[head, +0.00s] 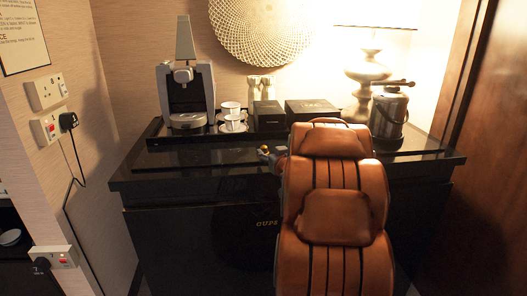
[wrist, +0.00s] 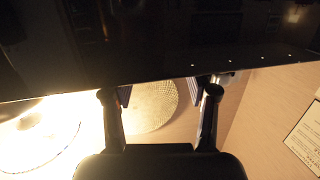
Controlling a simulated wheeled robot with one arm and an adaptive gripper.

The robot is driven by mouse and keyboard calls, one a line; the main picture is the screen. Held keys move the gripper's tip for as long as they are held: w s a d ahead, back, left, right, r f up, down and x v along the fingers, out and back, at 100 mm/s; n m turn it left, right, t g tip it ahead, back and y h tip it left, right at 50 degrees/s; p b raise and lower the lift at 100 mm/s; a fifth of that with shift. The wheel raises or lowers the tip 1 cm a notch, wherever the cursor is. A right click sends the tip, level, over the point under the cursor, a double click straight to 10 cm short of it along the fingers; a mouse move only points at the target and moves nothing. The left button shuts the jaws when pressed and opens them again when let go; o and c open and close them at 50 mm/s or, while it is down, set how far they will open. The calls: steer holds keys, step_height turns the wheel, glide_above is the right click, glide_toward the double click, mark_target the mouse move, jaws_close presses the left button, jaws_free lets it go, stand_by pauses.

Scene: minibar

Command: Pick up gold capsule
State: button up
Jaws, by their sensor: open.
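A tiny gold spot, likely the gold capsule (head: 264,149), shows in the head view near the front of the black counter, just left of my arm. It is too small to make out clearly. My gripper (head: 270,156) is mostly hidden behind my brown arm, with a small grey part showing right beside the gold spot. I cannot tell whether they touch. In the wrist view my gripper (wrist: 160,95) is open, its two dark fingers wide apart, and no capsule can be made out between them.
The black counter (head: 190,160) carries a coffee machine (head: 187,92), white cups (head: 232,122), dark boxes (head: 312,110), a metal ice bucket (head: 389,115) and a lamp (head: 367,72). Its front left top is clear. The counter's dark surface (wrist: 180,40) fills the upper wrist view.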

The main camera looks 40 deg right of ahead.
mark_target(265, 150)
steer(key=shift+a+x, duration=0.2)
steer(key=shift+x, duration=1.75)
steer(key=c, duration=0.8)
